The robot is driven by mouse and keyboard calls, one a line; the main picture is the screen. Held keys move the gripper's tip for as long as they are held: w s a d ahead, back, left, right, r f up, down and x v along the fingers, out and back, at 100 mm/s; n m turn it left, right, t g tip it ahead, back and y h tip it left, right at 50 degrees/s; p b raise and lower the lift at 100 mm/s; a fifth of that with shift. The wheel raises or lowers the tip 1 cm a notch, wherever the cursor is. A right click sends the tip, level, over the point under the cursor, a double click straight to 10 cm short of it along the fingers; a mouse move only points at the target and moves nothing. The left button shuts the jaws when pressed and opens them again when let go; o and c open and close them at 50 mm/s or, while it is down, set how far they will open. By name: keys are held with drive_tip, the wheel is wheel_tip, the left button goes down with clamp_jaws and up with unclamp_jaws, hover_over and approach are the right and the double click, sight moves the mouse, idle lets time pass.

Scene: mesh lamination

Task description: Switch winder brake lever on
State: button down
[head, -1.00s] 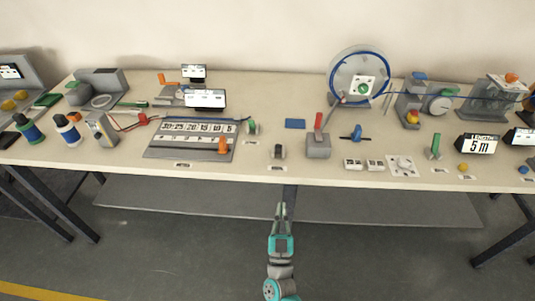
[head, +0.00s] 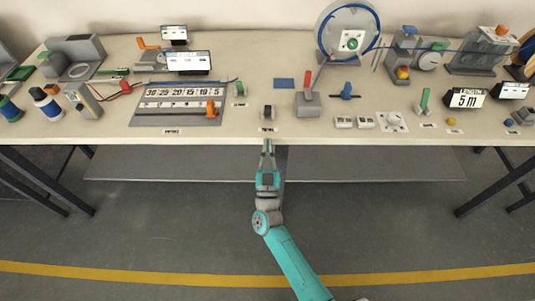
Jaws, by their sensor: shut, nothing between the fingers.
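A lever with a red handle (head: 308,84) stands upright on a grey box (head: 308,104), just in front of the winder reel (head: 348,36) with its blue rim. I cannot read a label that names it as the winder brake lever. A blue lever-like part (head: 346,92) sits to its right, and an upright green handle (head: 424,100) stands further right. My gripper (head: 267,146) is shut and empty at the table's front edge, in front of and left of the red lever, apart from it.
A small dark-and-white part (head: 267,112) stands just beyond my gripper. A numbered scale board (head: 150,117) with an orange marker (head: 211,108) lies to the left. White switches (head: 343,122) and a knob plate (head: 391,121) lie right of the grey box. A display reads "5 m" (head: 466,99).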

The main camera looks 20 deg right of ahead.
sight(268, 109)
drive_tip(key=x, duration=0.9)
drive_tip(key=shift+w+r+g, duration=0.25)
drive_tip(key=shift+r+g, duration=0.15)
drive_tip(key=shift+g, duration=0.3)
idle(0.5)
drive_tip(key=shift+d+r, duration=0.1)
drive_tip(key=shift+w+d+r, duration=0.25)
drive_tip(key=shift+w+r, duration=0.5)
drive_tip(key=shift+w, duration=0.15)
idle(0.5)
